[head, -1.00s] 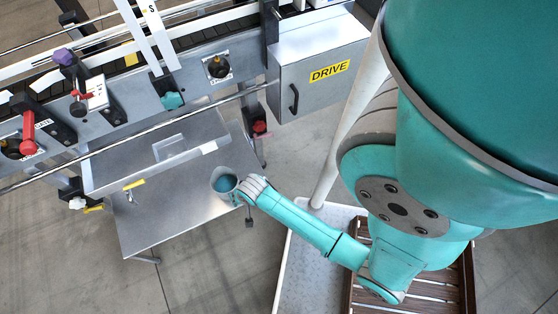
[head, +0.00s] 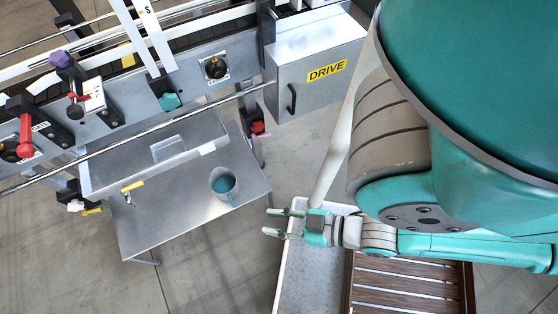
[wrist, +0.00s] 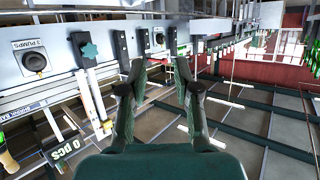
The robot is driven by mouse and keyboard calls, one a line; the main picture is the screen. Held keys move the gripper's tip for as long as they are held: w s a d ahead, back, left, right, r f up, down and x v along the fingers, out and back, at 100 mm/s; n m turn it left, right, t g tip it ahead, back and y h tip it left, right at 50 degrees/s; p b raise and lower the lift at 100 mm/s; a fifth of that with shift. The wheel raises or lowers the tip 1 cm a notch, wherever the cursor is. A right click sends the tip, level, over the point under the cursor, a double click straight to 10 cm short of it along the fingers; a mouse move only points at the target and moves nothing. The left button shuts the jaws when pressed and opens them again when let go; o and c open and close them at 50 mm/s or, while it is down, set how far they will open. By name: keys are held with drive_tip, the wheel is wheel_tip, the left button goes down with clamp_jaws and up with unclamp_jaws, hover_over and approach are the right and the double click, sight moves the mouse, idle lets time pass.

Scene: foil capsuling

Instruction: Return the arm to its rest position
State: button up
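My gripper (head: 284,224) is to the right of the steel side table, in the head view, with its two fingers apart and nothing between them. Its fingers point left, towards the table but clear of it. In the wrist view my gripper (wrist: 158,85) also shows open and empty, with the machine's front panel and the floor beyond. My teal arm reaches in from the right side of the head view.
A slatted wooden pallet (head: 405,290) and a pale tray (head: 310,275) lie below my arm.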

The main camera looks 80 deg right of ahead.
drive_tip(key=shift+s+a+r+n+t, duration=0.1)
drive_tip(key=shift+s+r+n+t, duration=0.1)
drive_tip(key=shift+r, duration=0.5)
drive_tip(key=shift+s+a+r+n+t, duration=0.1)
drive_tip(key=shift+s+r+n+t, duration=0.1)
drive_tip(key=shift+r, duration=0.5)
